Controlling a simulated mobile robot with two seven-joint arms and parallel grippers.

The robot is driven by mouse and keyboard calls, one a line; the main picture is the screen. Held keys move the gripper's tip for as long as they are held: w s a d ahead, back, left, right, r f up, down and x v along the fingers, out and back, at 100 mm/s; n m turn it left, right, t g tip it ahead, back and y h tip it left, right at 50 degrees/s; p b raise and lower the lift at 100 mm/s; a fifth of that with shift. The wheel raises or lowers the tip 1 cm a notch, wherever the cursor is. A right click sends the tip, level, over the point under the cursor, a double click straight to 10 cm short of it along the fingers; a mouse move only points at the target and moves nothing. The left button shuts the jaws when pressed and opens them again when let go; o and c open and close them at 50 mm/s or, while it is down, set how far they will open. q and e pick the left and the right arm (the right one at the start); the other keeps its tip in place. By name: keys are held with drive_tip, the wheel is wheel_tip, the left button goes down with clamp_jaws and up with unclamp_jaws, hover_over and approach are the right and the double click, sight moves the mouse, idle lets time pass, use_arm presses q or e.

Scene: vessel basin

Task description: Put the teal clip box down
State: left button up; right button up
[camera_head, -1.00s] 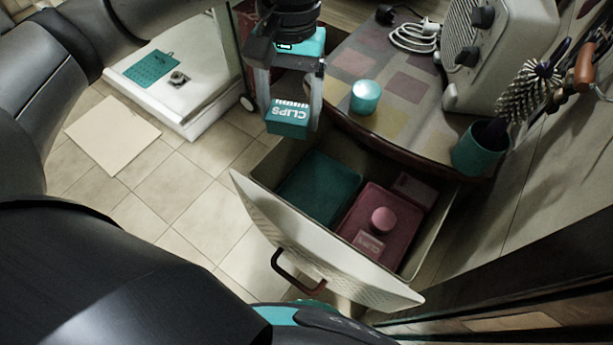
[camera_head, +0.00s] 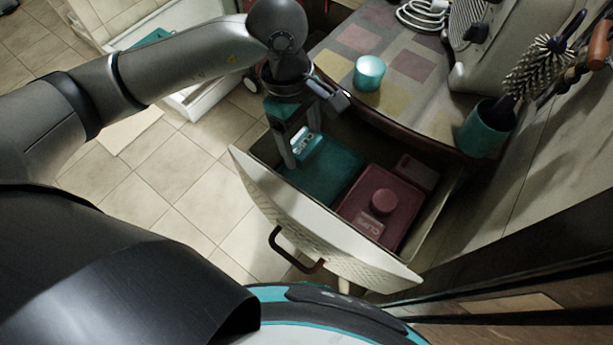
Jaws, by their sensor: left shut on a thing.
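The teal clip box (camera_head: 309,151) is tilted in my left gripper (camera_head: 304,147), with its white "CLIPS" lettering showing. The gripper is shut on it, inside the open drawer, above the left part of the teal tray (camera_head: 332,189). The rest of that tray looks empty. Whether the box touches the tray's bottom, I cannot tell. One finger shows along the box's left side; the other is mostly hidden. My right gripper is not in view.
Beside the teal tray is a pink tray (camera_head: 400,217) holding a round pink item (camera_head: 383,201) and a pink clip box (camera_head: 370,223). The drawer front (camera_head: 300,220) stands nearest me. On the cabinet top are a teal cup (camera_head: 369,73) and a brush holder (camera_head: 484,131).

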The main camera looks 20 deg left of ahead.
sight(294, 147)
use_arm(q)
wheel_tip(294, 147, down, 12)
drive_tip(key=shift+r+b, duration=0.25)
drive_tip(key=shift+b, duration=0.55)
drive_tip(key=shift+f+b, duration=0.4)
drive_tip(key=shift+f, duration=1.55)
drive_tip(key=shift+f, duration=0.2)
drive_tip(key=o, duration=1.1)
drive_tip(key=shift+c, duration=0.2)
drive_tip(key=shift+r, duration=0.25)
drive_tip(key=r, duration=0.4)
drive_tip(key=a+r+p, duration=0.1)
drive_tip(key=r, duration=0.3)
drive_tip(key=r+p, duration=0.1)
drive_tip(key=r, duration=0.2)
drive_tip(key=shift+w+a+r, duration=0.25)
drive_tip(key=shift+a+r, duration=0.1)
drive_tip(key=shift+r, duration=0.05)
